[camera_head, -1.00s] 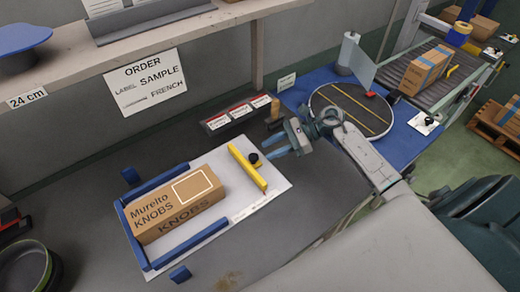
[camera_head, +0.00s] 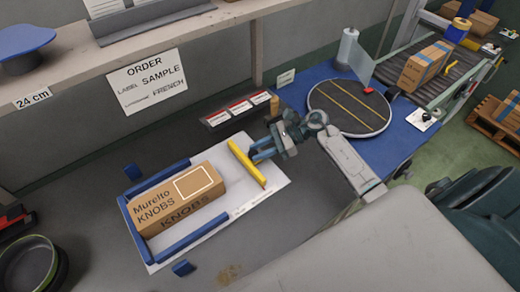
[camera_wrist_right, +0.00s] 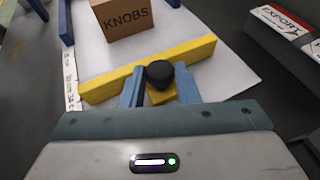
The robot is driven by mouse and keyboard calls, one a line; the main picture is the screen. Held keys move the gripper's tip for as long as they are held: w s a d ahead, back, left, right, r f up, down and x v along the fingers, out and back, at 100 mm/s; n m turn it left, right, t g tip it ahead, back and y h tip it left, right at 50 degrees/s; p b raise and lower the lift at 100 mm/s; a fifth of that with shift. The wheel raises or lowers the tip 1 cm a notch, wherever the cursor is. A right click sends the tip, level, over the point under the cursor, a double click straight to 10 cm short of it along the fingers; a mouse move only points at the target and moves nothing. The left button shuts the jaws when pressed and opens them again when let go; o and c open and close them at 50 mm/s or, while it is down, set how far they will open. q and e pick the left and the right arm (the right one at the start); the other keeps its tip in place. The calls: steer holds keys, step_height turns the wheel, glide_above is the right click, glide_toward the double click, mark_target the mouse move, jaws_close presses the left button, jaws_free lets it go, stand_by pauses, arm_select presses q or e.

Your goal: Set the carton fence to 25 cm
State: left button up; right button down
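The carton fence is a yellow bar (camera_head: 240,156) across the white board (camera_head: 220,232), at the right of the carton. It also shows in the right wrist view (camera_wrist_right: 105,86), with a black knob (camera_wrist_right: 160,73) on its near side. The brown carton (camera_head: 175,200) marked "Murelto KNOBS" lies on the board between blue rails, with a gap to the fence. My right gripper (camera_head: 256,152) is at the fence. In the right wrist view its blue fingers (camera_wrist_right: 160,86) stand open, one on each side of the knob. My left gripper is not in view.
A "24 cm" tag (camera_head: 33,99) and an order sheet (camera_head: 147,82) hang at the shelf. Label boxes (camera_head: 229,116) stand behind the board. A round turntable (camera_head: 350,108) and a conveyor (camera_head: 440,82) lie to the right. Dark bench in front of the board is clear.

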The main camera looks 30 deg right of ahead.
steer(key=shift+a+f, duration=0.1)
steer(key=shift+a, duration=0.25)
steer(key=a+b, duration=0.1)
steer(key=a, duration=0.1)
steer(key=s+a+b, duration=0.1)
steer(key=a, duration=0.2)
steer(key=a+b, duration=0.1)
steer(key=a, duration=0.2)
steer(key=shift+s+a+b, duration=0.15)
steer(key=shift+a+b, duration=0.1)
steer(key=shift+b, duration=0.15)
steer(key=shift+a, duration=0.2)
steer(key=c, duration=1.4)
jaws_free()
steer(key=shift+d, duration=0.1)
